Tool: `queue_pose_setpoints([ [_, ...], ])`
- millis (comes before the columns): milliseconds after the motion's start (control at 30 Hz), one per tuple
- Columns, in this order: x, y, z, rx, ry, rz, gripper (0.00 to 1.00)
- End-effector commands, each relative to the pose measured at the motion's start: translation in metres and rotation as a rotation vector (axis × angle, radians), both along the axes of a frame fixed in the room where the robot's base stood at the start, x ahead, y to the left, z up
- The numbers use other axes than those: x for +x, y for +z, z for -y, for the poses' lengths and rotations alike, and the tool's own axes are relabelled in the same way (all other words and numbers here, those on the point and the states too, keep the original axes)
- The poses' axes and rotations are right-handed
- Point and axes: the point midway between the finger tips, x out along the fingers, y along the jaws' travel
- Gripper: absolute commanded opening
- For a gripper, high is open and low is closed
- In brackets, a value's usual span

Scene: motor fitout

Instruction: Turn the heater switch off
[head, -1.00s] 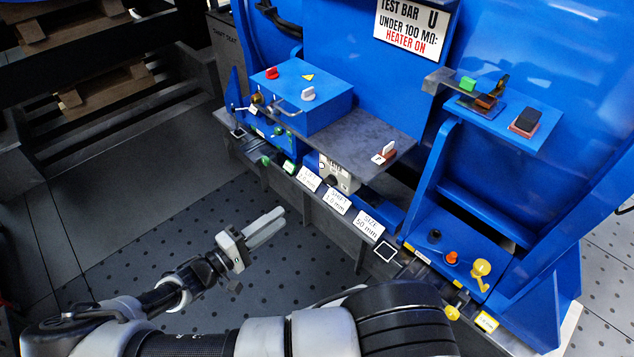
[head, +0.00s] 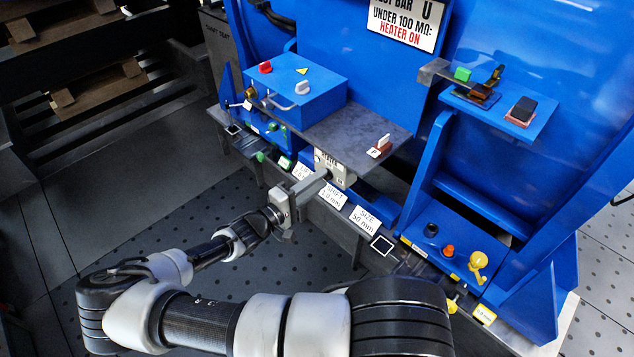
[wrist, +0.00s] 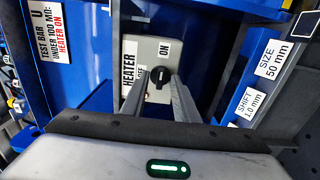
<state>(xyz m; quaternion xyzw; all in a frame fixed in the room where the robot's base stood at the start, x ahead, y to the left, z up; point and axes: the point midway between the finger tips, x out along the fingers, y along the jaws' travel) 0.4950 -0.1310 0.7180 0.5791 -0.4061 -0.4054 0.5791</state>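The heater switch is a light grey box marked HEATER, ON and OFF (wrist: 150,52) with a black rotary knob (wrist: 160,76) on its face. In the head view the box (head: 337,170) sits under the grey shelf, partly covered by my gripper (head: 318,182). In the wrist view my gripper (wrist: 159,88) is open and points at the box. Its two fingers lie left and right of the knob, with the knob showing between their tips. I cannot tell whether they touch it. The knob's setting is too small to read surely.
A grey shelf (head: 350,127) overhangs the switch, with a small red-and-white switch (head: 380,146) on it. A blue box (head: 295,90) stands left. Label plates, including SIZE 50 mm (head: 365,219), line the front ledge. A sign (head: 403,22) reads "under 100 MΩ: heater on".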

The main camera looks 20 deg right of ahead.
Motion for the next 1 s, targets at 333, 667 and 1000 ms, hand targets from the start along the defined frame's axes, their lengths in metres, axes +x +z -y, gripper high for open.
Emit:
queue_pose_setpoints([
  [333,0.0004,0.0000,0.0011,0.000,0.000,0.000,0.14],
  [667,0.0003,0.0003,0.0009,-0.002,0.000,-0.006,0.00],
  [1000,0.0003,0.0009,0.0008,-0.046,-0.001,-0.131,0.00],
])
